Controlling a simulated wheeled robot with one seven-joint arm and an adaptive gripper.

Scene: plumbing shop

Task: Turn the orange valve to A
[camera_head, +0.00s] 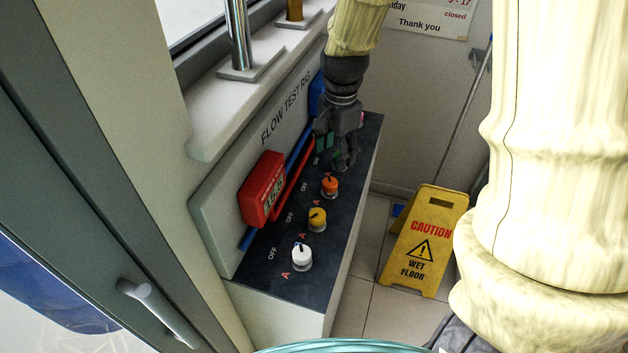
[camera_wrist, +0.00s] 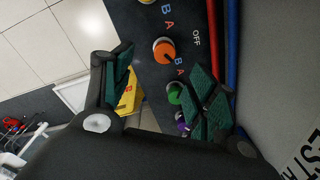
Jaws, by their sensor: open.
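The orange valve (camera_head: 330,186) is a round knob on the dark top of the flow test rig, with a dark mark on its cap. It also shows in the wrist view (camera_wrist: 164,49), with an OFF label and red A and blue B letters around it. I cannot tell surely which label its mark points at. My gripper (camera_head: 342,156) is just beyond the orange valve in the head view, above the panel. In the wrist view its two green-padded fingers (camera_wrist: 162,90) are wide apart and empty. The orange valve lies ahead of them, apart from both.
A yellow valve (camera_head: 317,219) and a white valve (camera_head: 301,257) stand nearer in the row. A green valve (camera_wrist: 174,93) and a purple valve (camera_wrist: 181,121) show near the right finger. A red gauge box (camera_head: 262,188) is on the backboard. A wet floor sign (camera_head: 424,240) stands right.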

